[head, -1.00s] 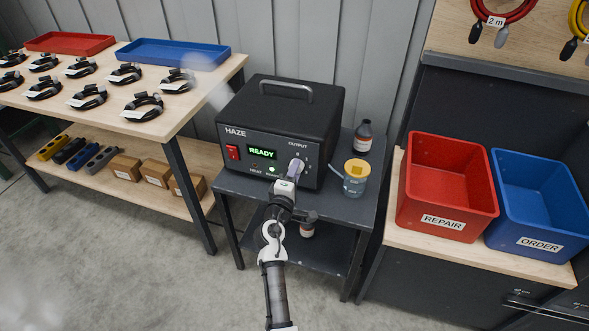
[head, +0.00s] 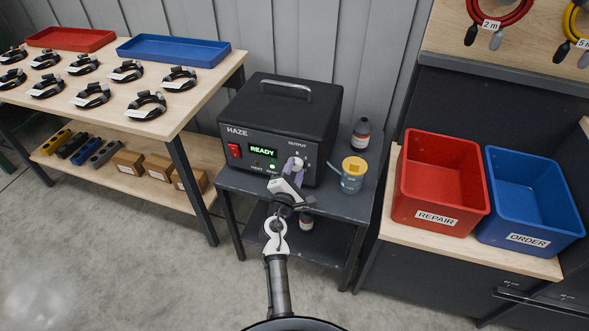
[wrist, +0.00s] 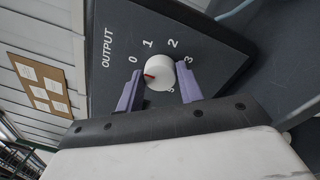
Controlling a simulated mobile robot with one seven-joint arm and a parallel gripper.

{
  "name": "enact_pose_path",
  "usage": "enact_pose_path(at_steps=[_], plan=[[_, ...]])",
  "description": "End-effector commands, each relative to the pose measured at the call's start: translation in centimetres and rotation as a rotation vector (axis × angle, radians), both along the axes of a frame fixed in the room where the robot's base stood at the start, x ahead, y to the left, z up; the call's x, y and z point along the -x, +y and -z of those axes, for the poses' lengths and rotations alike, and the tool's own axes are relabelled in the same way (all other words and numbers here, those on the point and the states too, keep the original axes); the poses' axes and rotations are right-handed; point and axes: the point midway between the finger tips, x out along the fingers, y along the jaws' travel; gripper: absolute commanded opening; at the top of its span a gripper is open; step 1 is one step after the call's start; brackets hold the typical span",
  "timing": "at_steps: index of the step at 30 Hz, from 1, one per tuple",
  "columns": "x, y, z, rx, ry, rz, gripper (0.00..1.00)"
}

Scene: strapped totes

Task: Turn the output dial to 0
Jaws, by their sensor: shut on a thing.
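The output dial (wrist: 160,73) is a round white knob with a red mark, on the dark panel of the haze machine (head: 282,118). In the wrist view the numbers 0, 1, 2 and 3 run around it. The red mark sits on the knob's left side, towards the 0 side and slightly below the line to the 0. My gripper (wrist: 159,82) has its two purple fingers on either side of the knob and is shut on it. In the head view my gripper (head: 293,165) largely hides the dial. The display reads READY.
The machine stands on a dark cart. A yellow-topped container (head: 354,175) and a brown bottle (head: 361,134) stand to its right. A red REPAIR bin (head: 437,217) and a blue ORDER bin (head: 530,238) are further right. A table with coiled cables (head: 146,104) is at left.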

Motion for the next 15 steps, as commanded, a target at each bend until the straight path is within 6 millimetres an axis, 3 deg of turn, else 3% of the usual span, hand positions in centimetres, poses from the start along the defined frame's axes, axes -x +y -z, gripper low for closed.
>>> enact_pose_path(at_steps=[12,13,15], plan=[[0.03,0.01,0.1,0.01,0.004,0.0,0.14],[0.03,0.02,0.11,0.01,0.004,0.0,0.38],[0.03,0.01,0.1,0.009,0.004,0.0,0.47]])
